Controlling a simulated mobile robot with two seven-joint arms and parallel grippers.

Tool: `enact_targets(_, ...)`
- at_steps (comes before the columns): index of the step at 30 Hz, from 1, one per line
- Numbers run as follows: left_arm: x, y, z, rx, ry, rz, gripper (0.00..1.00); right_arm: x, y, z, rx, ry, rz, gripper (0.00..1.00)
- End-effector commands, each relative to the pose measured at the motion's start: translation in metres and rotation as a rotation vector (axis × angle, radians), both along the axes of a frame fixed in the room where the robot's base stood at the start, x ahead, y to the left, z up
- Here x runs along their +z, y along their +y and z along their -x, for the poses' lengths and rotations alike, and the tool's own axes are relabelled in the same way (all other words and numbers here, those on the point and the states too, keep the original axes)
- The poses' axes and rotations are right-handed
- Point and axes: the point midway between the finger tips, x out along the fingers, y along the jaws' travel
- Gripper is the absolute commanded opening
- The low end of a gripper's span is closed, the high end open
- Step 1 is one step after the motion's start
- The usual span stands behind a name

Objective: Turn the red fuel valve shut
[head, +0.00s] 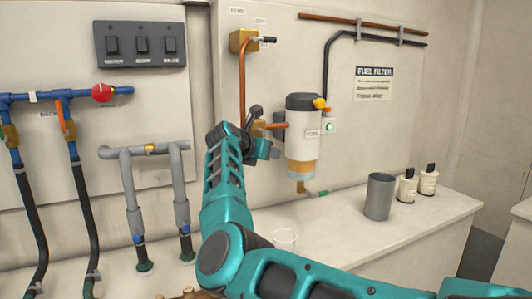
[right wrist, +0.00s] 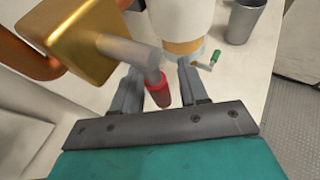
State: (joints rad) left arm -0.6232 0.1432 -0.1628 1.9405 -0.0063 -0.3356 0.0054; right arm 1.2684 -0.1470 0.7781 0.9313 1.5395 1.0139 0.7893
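The fuel valve shows in the right wrist view as a brass block with a grey stem (right wrist: 128,50) that ends in a red grip (right wrist: 158,92). The red grip lies between the two fingers of my right gripper (right wrist: 157,85), nearer the left finger. The fingers are apart, with a clear gap on the right side of the grip. I cannot tell whether the left finger touches it. In the head view my right gripper (head: 263,148) is beside the fuel filter (head: 304,132) and hides most of the valve. My left gripper is not in view.
A round red knob (head: 102,92) sits on the blue pipe at left, below a switch panel (head: 141,45). Another brass valve (head: 243,41) is higher on the wall.

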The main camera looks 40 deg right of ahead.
Motion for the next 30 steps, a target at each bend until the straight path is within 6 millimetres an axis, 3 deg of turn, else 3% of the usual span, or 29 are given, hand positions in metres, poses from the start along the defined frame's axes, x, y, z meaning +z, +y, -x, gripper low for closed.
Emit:
enact_targets(8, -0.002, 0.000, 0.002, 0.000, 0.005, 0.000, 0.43, 0.002, 0.005, 0.001, 0.001, 0.000, 0.002, 0.43)
enact_targets(13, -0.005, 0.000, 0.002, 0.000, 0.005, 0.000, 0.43, 0.012, 0.028, 0.009, 0.003, -0.004, 0.000, 0.43)
enact_targets(22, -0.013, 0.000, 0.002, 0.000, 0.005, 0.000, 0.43, 0.040, 0.090, 0.032, 0.004, -0.003, 0.000, 0.43)
enact_targets(30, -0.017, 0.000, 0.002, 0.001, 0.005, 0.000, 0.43, 0.050, 0.107, 0.041, -0.002, 0.000, 0.002, 0.43)
